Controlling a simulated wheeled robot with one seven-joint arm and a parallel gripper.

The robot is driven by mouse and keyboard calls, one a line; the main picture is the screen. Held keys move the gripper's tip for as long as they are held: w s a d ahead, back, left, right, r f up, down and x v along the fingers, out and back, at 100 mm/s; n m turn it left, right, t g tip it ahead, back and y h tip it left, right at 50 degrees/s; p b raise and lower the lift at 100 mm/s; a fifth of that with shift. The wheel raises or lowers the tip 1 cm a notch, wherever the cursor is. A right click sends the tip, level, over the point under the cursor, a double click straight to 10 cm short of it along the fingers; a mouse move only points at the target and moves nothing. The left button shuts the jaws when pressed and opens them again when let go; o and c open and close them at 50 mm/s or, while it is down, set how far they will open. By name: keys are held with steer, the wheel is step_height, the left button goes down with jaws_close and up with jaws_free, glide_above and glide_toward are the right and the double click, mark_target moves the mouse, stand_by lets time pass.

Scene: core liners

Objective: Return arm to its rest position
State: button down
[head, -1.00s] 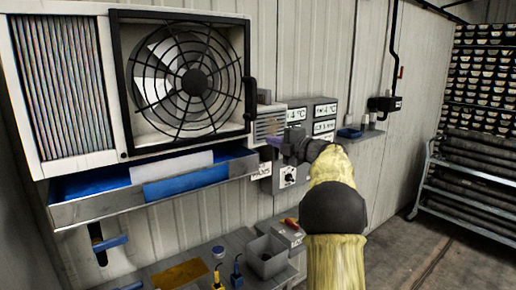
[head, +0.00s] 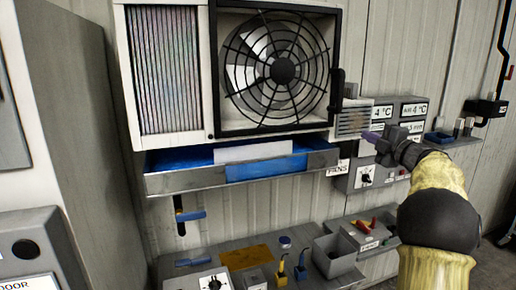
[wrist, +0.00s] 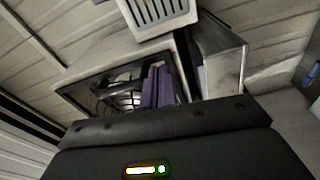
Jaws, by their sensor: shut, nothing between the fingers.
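My gripper (head: 371,139) is at the right in the head view, at the end of my yellow-sleeved arm. My arm is raised and bent, in front of the right part of the wall.
The fan unit (head: 165,60) with its round guard hangs on the wall, above a metal tray (head: 170,184) with blue lining. Below is a bench (head: 205,262) with a grey bin (head: 336,254) and tools. Control boxes (head: 368,177) are close behind my gripper. A grey cabinet (head: 90,120) stands at left.

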steer(key=s+a+f+m+g+h, duration=0.35)
steer(key=s+a+f+m, duration=0.2)
steer(key=f+m, duration=0.4)
steer(key=s+a+f+m+g+h, duration=0.3)
steer(key=s+a+f+m+h, duration=0.25)
steer(key=f+m, duration=0.4)
steer(key=s+a+f+g, duration=0.2)
steer(key=s+f, duration=0.3)
steer(key=s, duration=0.3)
steer(key=s+a+f+m+g+y, duration=0.1)
steer(key=s+a+f+g, duration=0.2)
steer(key=s, duration=0.6)
steer(key=s+a+f+g+y, duration=0.1)
steer(key=s+a+f+g, duration=0.2)
steer(key=s+a+f, duration=0.3)
steer(key=s+f, duration=0.1)
steer(key=s, duration=0.1)
steer(key=shift+s+m, duration=0.3)
steer(key=shift+w, duration=0.1)
